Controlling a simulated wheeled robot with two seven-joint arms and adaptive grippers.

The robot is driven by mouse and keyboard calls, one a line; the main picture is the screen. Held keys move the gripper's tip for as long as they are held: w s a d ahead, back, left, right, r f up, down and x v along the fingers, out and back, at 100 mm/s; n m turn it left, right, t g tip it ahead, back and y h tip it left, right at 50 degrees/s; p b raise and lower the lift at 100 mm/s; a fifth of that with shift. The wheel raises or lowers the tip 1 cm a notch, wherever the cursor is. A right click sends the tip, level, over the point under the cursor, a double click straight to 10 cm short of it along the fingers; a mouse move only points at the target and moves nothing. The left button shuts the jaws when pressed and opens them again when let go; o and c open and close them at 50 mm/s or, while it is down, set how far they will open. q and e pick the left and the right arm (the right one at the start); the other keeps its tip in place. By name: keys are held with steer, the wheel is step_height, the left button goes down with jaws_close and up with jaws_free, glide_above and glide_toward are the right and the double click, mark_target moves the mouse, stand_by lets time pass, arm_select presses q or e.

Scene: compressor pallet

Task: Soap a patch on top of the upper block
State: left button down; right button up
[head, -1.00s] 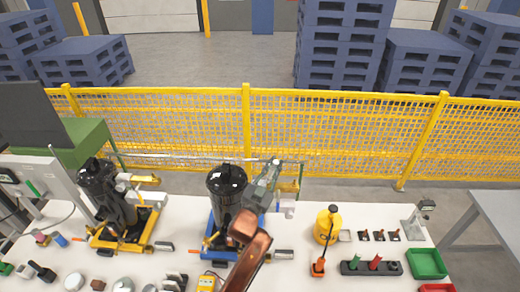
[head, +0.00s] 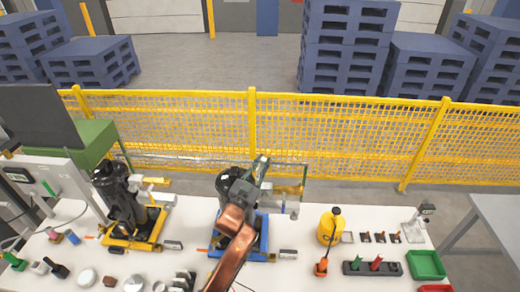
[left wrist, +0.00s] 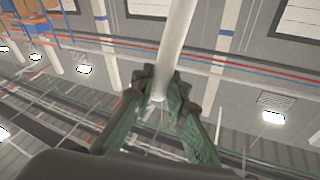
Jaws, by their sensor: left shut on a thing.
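My left gripper (head: 262,165) comes up from the bottom on a copper-coloured arm. It is in front of the upper right part of the black compressor (head: 226,179) on a blue pallet (head: 265,240). In the left wrist view its green-padded fingers (left wrist: 168,98) are shut on a pale slender rod (left wrist: 178,40), which runs out of the top of the picture. A brass-coloured upper block (head: 290,188) shows on the pipework right of the gripper; its top is too small to make out. My right gripper is not in view.
A second black compressor (head: 118,200) stands on a yellow pallet at left. A yellow bottle (head: 328,226), a dark holder (head: 372,268) and a green bin (head: 426,264) are at right. Small parts line the white table's front. A yellow mesh fence (head: 340,140) stands behind.

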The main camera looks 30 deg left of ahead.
mark_target(262, 159)
arm_select(q)
step_height(262, 159, up, 3)
steer(key=shift+s+r+p, duration=0.1)
steer(key=shift+p, duration=0.95)
steer(key=shift+r+p, duration=0.95)
steer(key=shift+p, duration=0.05)
steer(key=shift+f, duration=0.1)
